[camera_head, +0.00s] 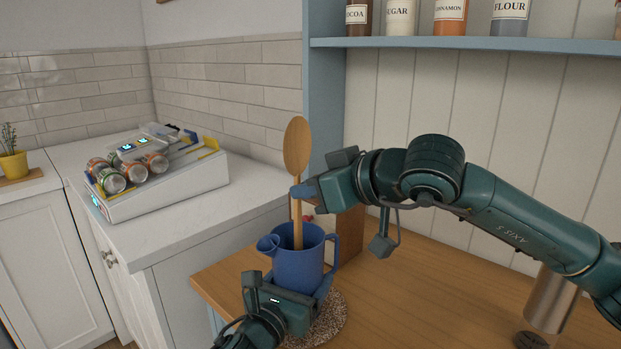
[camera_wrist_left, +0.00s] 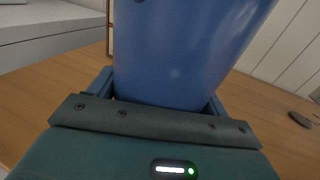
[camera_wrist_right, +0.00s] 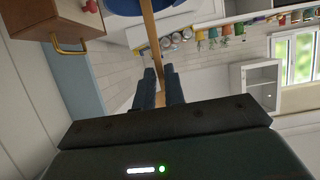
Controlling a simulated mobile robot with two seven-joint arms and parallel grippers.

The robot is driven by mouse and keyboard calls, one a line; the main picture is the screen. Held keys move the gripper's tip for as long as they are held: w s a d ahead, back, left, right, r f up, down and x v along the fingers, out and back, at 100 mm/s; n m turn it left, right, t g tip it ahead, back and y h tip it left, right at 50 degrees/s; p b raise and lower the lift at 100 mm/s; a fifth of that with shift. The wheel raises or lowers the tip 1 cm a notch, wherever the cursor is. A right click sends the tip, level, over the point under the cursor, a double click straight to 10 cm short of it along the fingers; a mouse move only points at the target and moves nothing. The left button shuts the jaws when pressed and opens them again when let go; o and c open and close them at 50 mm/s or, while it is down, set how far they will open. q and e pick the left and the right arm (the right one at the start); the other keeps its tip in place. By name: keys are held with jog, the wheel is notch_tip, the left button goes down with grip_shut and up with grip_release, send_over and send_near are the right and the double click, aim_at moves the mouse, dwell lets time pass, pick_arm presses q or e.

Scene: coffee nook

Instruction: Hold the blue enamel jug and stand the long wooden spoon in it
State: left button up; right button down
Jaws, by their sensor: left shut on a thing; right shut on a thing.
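The blue enamel jug (camera_head: 299,262) stands upright over a round speckled mat on the wooden counter. My left gripper (camera_head: 318,292) is shut on the jug low on its body; the jug also fills the left wrist view (camera_wrist_left: 190,50). The long wooden spoon (camera_head: 297,148) is upright, bowl up, its handle running down into the jug's mouth. My right gripper (camera_head: 298,191) is shut on the spoon's handle above the rim. In the right wrist view the handle (camera_wrist_right: 152,30) passes between the fingers. The spoon's lower end is hidden inside the jug.
The speckled mat (camera_head: 331,325) lies under the jug. A wooden box (camera_head: 350,232) stands behind the jug. A steel cylinder (camera_head: 551,298) stands at right. A white device with cans (camera_head: 165,185) sits on the left counter. A blue shelf (camera_head: 450,46) with jars hangs above.

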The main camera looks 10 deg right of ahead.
dwell(0.3)
jog(key=c, duration=1.4)
grip_release()
jog(key=v, duration=0.7)
jog(key=shift+s+d, duration=0.1)
jog(key=shift+s, duration=0.15)
pick_arm(q)
jog(key=o, duration=1.1)
jog(key=shift+o, duration=0.2)
